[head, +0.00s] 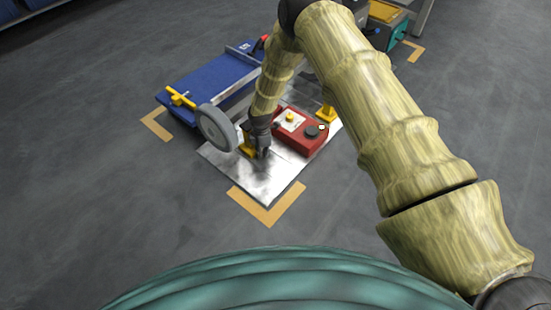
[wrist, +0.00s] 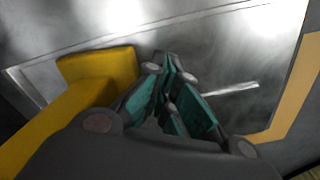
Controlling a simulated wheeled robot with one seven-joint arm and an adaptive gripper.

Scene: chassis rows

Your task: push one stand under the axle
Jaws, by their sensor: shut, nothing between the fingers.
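My gripper (head: 263,153) is shut and empty, pointing down low over the bare metal plate (head: 265,182). One yellow stand (head: 246,146) is right beside it on the left, partly hidden by the gripper; whether they touch I cannot tell. In the wrist view this yellow stand (wrist: 95,66) lies to the left of my closed fingers (wrist: 174,78). A second yellow stand (head: 326,112) is at the right rear of the plate. A grey wheel (head: 215,128) is at the near end of the blue chassis (head: 205,82). The axle cannot be made out behind my arm.
A red box (head: 301,133) with a yellow knob and a dark round part sits on the plate, right of my gripper. Tan corner marks (head: 268,209) lie on the floor. A teal and yellow unit (head: 388,25) stands at the back. The front of the plate is clear.

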